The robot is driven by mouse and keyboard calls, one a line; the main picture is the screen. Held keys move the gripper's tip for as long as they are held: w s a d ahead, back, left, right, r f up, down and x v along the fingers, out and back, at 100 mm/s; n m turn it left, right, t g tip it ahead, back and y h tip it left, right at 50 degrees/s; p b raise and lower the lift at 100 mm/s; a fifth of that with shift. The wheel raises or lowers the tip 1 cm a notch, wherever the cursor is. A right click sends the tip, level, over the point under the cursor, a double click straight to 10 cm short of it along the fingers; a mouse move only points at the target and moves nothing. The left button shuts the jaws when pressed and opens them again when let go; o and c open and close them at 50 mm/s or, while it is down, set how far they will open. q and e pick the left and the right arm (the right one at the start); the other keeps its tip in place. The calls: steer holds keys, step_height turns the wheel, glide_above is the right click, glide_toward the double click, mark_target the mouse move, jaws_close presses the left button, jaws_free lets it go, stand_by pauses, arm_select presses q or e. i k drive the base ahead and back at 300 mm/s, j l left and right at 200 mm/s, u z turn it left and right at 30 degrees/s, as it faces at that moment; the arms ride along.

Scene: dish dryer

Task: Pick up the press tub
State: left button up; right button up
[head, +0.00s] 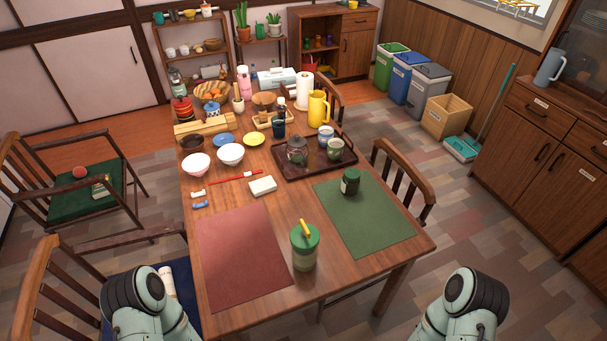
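A tub with a pale, clear-looking body, a green lid and a yellow handle on top (304,248) stands upright near the front edge of the wooden table, between the red mat and the green mat. It looks like the press tub. Nothing touches it. Parts of my two arms show at the bottom left and bottom right of the head view, both short of the table top. Neither of my grippers is in view.
The red mat (243,258) lies left of the tub. The green mat (370,215) lies right, with a dark green jar (350,182) on it. Chairs flank the table (345,287).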

mark_target(305, 252)
steer(key=u, duration=0.85)
steer(key=k+l+u, duration=0.1)
steer(key=l+u, duration=0.2)
steer(key=u, duration=0.15)
steer(key=k+l+u, duration=0.2)
steer(key=u, duration=0.3)
steer(key=l, duration=0.3)
steer(key=i+l, duration=0.15)
steer(key=l, duration=0.1)
